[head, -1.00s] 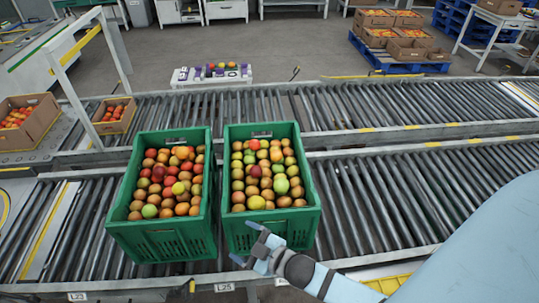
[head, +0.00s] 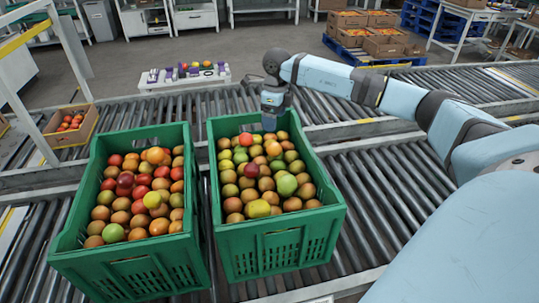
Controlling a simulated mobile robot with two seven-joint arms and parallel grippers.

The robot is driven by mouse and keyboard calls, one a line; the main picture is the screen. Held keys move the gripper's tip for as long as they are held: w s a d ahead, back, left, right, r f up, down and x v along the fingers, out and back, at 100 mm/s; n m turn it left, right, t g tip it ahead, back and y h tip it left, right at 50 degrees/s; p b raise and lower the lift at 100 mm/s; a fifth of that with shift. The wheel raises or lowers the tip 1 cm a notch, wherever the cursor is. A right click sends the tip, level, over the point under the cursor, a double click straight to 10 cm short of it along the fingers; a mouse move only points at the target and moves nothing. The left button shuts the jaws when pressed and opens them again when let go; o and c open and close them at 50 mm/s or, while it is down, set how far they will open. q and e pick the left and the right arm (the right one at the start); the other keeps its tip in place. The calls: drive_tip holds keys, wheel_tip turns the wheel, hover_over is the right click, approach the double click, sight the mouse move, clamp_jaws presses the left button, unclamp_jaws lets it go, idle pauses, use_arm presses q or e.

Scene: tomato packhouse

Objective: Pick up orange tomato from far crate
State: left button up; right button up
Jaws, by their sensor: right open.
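Two green crates stand side by side on the roller conveyor, a left crate (head: 130,268) and a right crate (head: 275,248), both filled with mixed tomatoes. In the right crate an orange tomato (head: 273,149) lies near the far end, among red, green and brownish ones. Another orange tomato (head: 155,155) lies in the left crate. My right gripper (head: 271,124) points down over the far end of the right crate, just above and beyond its orange tomato. It is open and looks empty; its fingertips are small and partly hard to see. My left gripper is not in view.
Rails of the conveyor run behind the crates. A small cardboard box (head: 70,125) of tomatoes is at the left. A white bench (head: 185,83) with small items stands behind. Bare rollers (head: 400,180) lie right of the crates.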

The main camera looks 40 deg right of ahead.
sight(275, 144)
drive_tip(key=f, duration=0.2)
drive_tip(key=d+f, duration=0.1)
drive_tip(key=f, duration=0.2)
drive_tip(key=f+b, duration=0.1)
drive_tip(key=f, duration=0.1)
drive_tip(key=shift+d+f, duration=0.15)
drive_tip(key=shift+w+f+b, duration=0.15)
drive_tip(key=shift+f, duration=0.85)
drive_tip(key=shift+w+f+b, duration=0.2)
drive_tip(key=shift+f, duration=0.8)
drive_tip(key=shift+w+f+b, duration=0.15)
drive_tip(key=shift+f, duration=0.85)
drive_tip(key=shift+c, duration=0.5)
drive_tip(key=c, duration=0.7)
